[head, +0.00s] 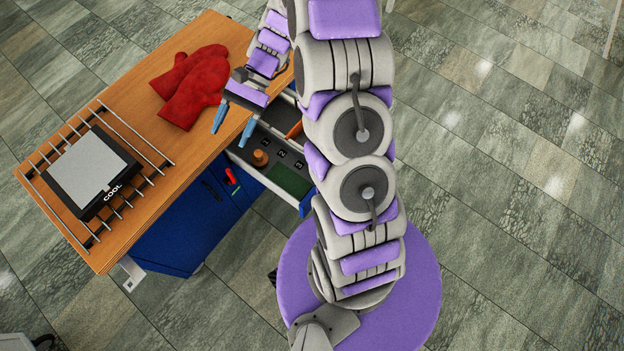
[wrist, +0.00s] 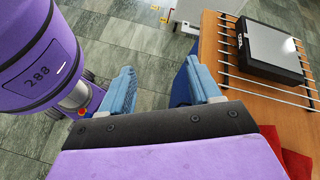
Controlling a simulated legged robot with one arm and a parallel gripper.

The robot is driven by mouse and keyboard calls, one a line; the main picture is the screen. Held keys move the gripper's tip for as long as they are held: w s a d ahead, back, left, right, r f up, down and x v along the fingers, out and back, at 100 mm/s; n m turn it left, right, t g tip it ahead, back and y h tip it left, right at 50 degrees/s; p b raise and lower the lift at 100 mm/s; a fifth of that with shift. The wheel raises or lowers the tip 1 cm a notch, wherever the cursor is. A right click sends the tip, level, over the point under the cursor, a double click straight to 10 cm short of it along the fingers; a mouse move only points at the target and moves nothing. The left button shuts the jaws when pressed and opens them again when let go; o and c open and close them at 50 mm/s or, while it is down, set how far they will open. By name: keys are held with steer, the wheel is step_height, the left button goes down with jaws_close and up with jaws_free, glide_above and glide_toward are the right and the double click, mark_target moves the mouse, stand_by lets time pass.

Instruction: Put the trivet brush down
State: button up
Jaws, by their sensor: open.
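My gripper (head: 232,126) is open, over the front edge of the wooden table and beside the open drawer. In the wrist view its two blue fingers (wrist: 162,80) are spread, with only floor showing between them. The drawer (head: 243,158) has a dark insert with numbered places. An upright orange-brown piece (head: 260,157) stands in it, and an orange piece (head: 295,130) lies farther back, partly hidden by my arm. I cannot tell which, if either, is the trivet brush. A metal bar trivet (head: 154,154) sits at the table's left end.
A black block with a pale top and "COOL" on its side (head: 88,172) rests on the trivet. Red mitts (head: 195,85) lie on the tabletop (head: 140,75). The blue cabinet (head: 185,230) has a red handle (head: 231,176). A green pad (head: 290,180) lies in the drawer.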

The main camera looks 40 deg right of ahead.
steer(key=s+a+r+n+h, duration=0.1)
steer(key=s+r+n+h, duration=0.2)
steer(key=s+r, duration=0.3)
steer(key=s+r+n+h, duration=0.2)
steer(key=s+r+h, duration=0.1)
steer(key=s, duration=0.5)
steer(key=s+d+r+n+t+h, duration=0.1)
steer(key=s+d+n+h, duration=0.1)
steer(key=s, duration=0.4)
steer(key=s+d+r+n+t+h, duration=0.1)
steer(key=s+d+n+t+h, duration=0.1)
steer(key=s, duration=0.4)
steer(key=shift+s+d+r+h, duration=0.2)
steer(key=shift+d+r+h, duration=0.1)
steer(key=shift+d+h, duration=0.3)
